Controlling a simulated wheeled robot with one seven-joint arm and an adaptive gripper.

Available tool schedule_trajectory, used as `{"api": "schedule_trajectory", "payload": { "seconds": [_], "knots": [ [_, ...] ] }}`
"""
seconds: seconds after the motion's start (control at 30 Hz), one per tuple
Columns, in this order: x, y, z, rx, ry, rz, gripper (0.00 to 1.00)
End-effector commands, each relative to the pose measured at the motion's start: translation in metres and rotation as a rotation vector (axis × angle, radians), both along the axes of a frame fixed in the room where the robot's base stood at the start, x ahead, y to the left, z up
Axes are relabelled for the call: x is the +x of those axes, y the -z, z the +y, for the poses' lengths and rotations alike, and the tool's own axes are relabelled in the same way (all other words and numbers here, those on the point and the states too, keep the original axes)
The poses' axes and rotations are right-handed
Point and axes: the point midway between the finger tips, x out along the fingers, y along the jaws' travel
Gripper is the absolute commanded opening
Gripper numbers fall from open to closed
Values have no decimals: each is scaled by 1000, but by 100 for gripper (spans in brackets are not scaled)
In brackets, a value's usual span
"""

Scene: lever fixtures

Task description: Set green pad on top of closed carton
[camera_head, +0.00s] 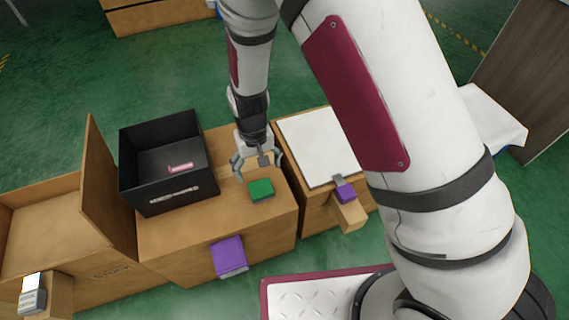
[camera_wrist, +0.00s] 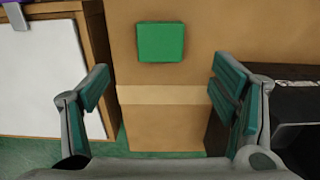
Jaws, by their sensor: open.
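The green pad (camera_head: 261,189) lies flat on top of the brown closed carton (camera_head: 180,247) in the middle, near its right side. It also shows in the wrist view as a green square (camera_wrist: 160,42) on the carton top, beyond the fingertips. My gripper (camera_head: 258,167) is open, pointing down just behind the pad, with its fingers apart and nothing between them. In the wrist view my gripper (camera_wrist: 160,92) has a clear gap between its fingers, over the taped part of the carton (camera_wrist: 160,95). The pad is apart from the fingers.
A black open bin (camera_head: 135,192) with a pink item (camera_head: 181,168) inside stands on the carton's left. An open carton (camera_head: 45,235) with a raised flap is further left. A purple block (camera_head: 230,257) is at the front; a white-topped box (camera_head: 312,145) stands right.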

Motion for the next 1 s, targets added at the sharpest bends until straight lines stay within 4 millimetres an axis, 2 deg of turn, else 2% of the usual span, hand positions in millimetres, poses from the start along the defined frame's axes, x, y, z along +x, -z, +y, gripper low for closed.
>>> {"api": "schedule_trajectory", "payload": {
  "seconds": [0.23, 0.37, 0.47, 0.53, 0.67, 0.8, 1.0],
  "knots": [
    [0, -2, 0, 1, 1, -1, 79],
    [2, -26, -6, 14, 14, -1, 79],
    [0, -64, -19, 34, 33, -1, 79],
    [-4, -97, -33, 48, 48, 1, 79],
    [-21, -154, -61, 67, 76, 5, 79],
    [-49, -207, -92, 81, 103, 4, 79],
    [-101, -268, -136, 85, 141, -6, 79]
  ]
}}
